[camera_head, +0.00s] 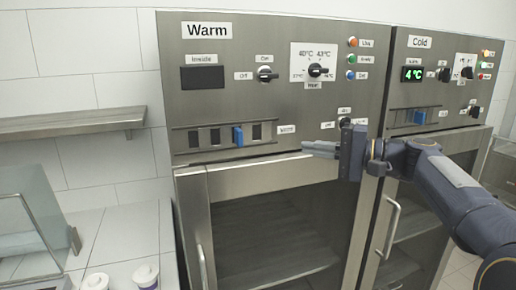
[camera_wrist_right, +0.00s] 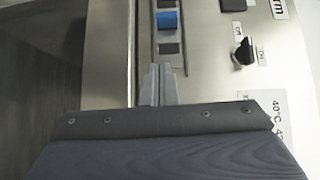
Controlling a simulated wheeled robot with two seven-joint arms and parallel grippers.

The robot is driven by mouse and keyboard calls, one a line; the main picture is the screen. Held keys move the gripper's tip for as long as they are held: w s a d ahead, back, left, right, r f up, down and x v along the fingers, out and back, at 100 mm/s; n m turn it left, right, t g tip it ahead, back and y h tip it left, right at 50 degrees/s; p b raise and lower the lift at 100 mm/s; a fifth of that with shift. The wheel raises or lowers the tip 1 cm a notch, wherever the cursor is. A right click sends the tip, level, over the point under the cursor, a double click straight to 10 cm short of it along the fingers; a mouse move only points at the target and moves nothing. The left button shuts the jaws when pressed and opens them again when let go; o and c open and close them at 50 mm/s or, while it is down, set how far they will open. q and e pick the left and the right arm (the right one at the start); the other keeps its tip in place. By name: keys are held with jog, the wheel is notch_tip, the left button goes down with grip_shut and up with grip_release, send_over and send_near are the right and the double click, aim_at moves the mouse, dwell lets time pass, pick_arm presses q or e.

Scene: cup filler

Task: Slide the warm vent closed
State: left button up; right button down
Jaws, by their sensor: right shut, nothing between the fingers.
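The warm vent (camera_head: 181,137) is a slotted metal strip low on the Warm cabinet's panel, with dark openings showing. Its blue slider tab (camera_head: 238,136) sits right of the strip's middle. In the right wrist view the blue tab (camera_wrist_right: 167,20) is at the top, beyond the fingertips. My right gripper (camera_head: 306,147) is shut and empty. In the head view its fingers point left, to the right of the tab and a little lower. A gap separates the fingertips from the tab; the wrist view also shows the gripper (camera_wrist_right: 160,72) apart from it. My left gripper is out of view.
Above the vent are the Warm panel's black knobs (camera_head: 265,75) and buttons. The Warm door (camera_head: 200,270) is below. The Cold cabinet (camera_head: 425,65) stands to the right with its own blue-tabbed vent (camera_head: 419,117). A wall shelf (camera_head: 70,124) and white cups (camera_head: 146,275) are at left.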

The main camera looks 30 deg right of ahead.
aim_at(239, 137)
jog(key=shift+w+d+r, duration=0.15)
jog(key=shift+d+r, duration=0.2)
jog(key=shift+d, duration=0.15)
jog(key=shift+a, duration=0.1)
jog(key=p+x, duration=0.1)
jog(key=x, duration=0.2)
jog(key=p+x, duration=0.1)
jog(key=x, duration=0.3)
jog(key=p+x, duration=0.1)
jog(key=x, duration=0.2)
jog(key=shift+w+a+r, duration=0.15)
jog(key=shift+a+r, duration=0.05)
jog(key=shift+r, duration=0.15)
jog(key=shift+a+p, duration=0.5)
jog(key=shift+a, duration=1)
jog(key=shift+w+a+f, duration=0.1)
jog(key=shift+a+f, duration=0.05)
jog(key=shift+a, duration=0.05)
